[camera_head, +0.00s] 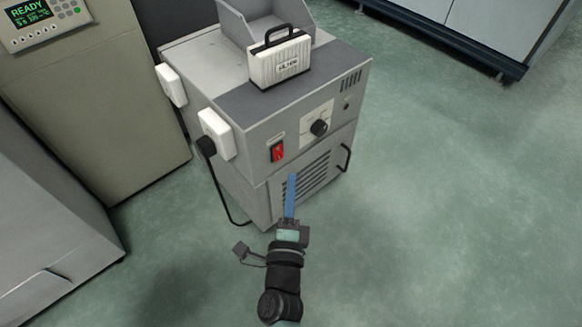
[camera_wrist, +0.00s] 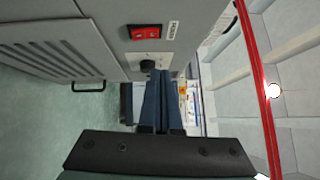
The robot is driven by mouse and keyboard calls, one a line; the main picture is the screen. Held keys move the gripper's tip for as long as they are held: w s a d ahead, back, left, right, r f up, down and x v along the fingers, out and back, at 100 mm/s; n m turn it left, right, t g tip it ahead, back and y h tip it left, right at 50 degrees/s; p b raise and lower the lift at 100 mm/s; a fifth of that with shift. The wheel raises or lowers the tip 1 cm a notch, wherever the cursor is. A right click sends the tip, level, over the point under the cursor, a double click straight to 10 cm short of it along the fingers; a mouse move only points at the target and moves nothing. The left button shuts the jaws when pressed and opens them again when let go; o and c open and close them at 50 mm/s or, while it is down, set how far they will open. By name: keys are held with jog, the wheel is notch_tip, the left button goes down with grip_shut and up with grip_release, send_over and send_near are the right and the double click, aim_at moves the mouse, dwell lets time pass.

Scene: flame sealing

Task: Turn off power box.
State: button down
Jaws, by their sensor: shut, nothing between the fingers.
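The power box (camera_head: 240,150) is a grey cabinet standing on the floor in the middle of the head view. Its front carries a red rocker switch (camera_head: 278,152), which also shows in the wrist view (camera_wrist: 145,32), and a black round knob (camera_head: 319,127). The knob shows in the wrist view too (camera_wrist: 148,66). My gripper (camera_head: 291,178) has its blue fingers shut and empty. In the head view its tips are just below and right of the red switch, apparently in front of the cabinet. In the wrist view the fingers (camera_wrist: 160,78) point toward the knob's side.
A white case with a black handle (camera_head: 280,62) sits on top of the box. White sockets (camera_head: 216,133) are on its left side, with a black plug and cable. A machine with a green READY display (camera_head: 30,12) stands at left. The green floor at right is clear.

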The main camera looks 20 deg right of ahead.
jog(key=p+v, duration=0.1)
jog(key=v, duration=0.1)
jog(key=r+v, duration=0.1)
jog(key=v, duration=0.2)
jog(key=shift+s+a+p, duration=0.2)
jog(key=shift+s+p, duration=0.1)
jog(key=shift+p, duration=0.1)
